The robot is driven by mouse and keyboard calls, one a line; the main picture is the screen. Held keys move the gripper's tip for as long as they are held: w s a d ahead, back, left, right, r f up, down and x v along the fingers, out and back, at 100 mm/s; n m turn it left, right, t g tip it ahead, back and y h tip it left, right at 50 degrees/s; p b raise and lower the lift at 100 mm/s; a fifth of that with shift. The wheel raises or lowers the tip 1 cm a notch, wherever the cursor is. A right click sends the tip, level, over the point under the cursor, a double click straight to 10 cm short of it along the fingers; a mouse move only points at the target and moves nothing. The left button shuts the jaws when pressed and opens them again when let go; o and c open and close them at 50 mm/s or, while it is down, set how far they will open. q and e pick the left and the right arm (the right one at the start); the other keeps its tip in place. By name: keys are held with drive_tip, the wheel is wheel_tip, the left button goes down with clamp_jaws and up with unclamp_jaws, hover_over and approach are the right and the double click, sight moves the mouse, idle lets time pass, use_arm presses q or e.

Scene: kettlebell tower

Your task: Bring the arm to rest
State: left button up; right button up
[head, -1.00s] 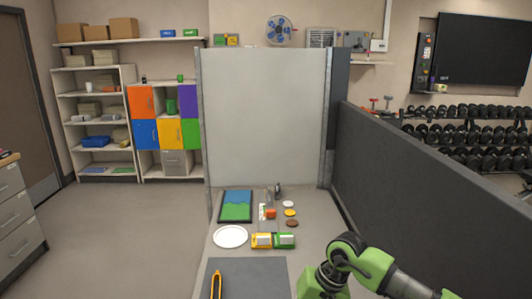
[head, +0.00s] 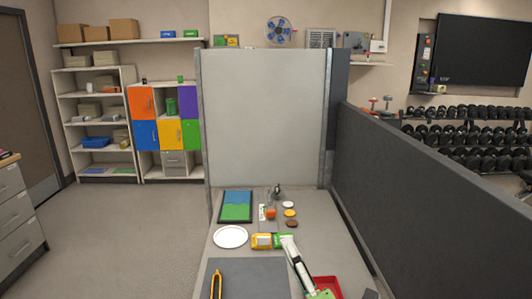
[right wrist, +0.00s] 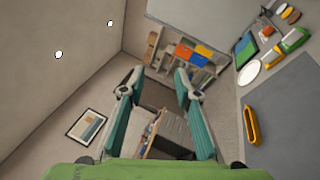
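My right gripper (head: 287,242) reaches in from the lower right in the head view, above the right part of the table, and covers part of what lies behind it. In the right wrist view its two teal-padded fingers (right wrist: 155,88) stand wide apart. Nothing is held between them; only the distant floor and furniture show there. My left gripper and left arm are in none of the views.
On the table are a grey mat (head: 255,277), a yellow loop-shaped item (head: 216,284), a white plate (head: 230,236), a yellow packet (head: 261,241) and a red tray (head: 329,283). A tall grey panel (head: 265,115) and a dark partition (head: 430,200) border it.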

drive_tip(key=s+d+f+m+g+h, duration=0.45)
drive_tip(key=d+f+m, duration=0.3)
drive_tip(key=f, duration=0.25)
drive_tip(key=s+d+f+m+g+h, duration=0.3)
drive_tip(key=s+d+f+m, duration=0.25)
drive_tip(key=f+m, duration=0.4)
drive_tip(key=s+d+f+m+g, duration=0.1)
drive_tip(key=s+f+m+g, duration=0.3)
drive_tip(key=s, duration=0.6)
drive_tip(key=s+d+f+m+g, duration=0.1)
drive_tip(key=s+f+m+g, duration=0.2)
drive_tip(key=s+f+g, duration=0.5)
drive_tip(key=s+f+t+b, duration=0.1)
drive_tip(key=s+f+b, duration=0.15)
drive_tip(key=f, duration=1.25)
drive_tip(key=s+f+t+b, duration=0.1)
drive_tip(key=f+b, duration=0.2)
drive_tip(key=f, duration=1.2)
drive_tip(key=s+d+f+b, duration=0.1)
drive_tip(key=s+f+b, duration=0.1)
drive_tip(key=s+f, duration=0.6)
drive_tip(key=s+d+f+g+b, duration=0.1)
drive_tip(key=s+f+b, duration=0.1)
drive_tip(key=s+f, duration=0.7)
wheel_tip(320, 180, down, 4)
drive_tip(key=shift+s+d+n, duration=0.25)
drive_tip(key=shift+d+n, duration=0.05)
drive_tip(key=shift+d, duration=0.1)
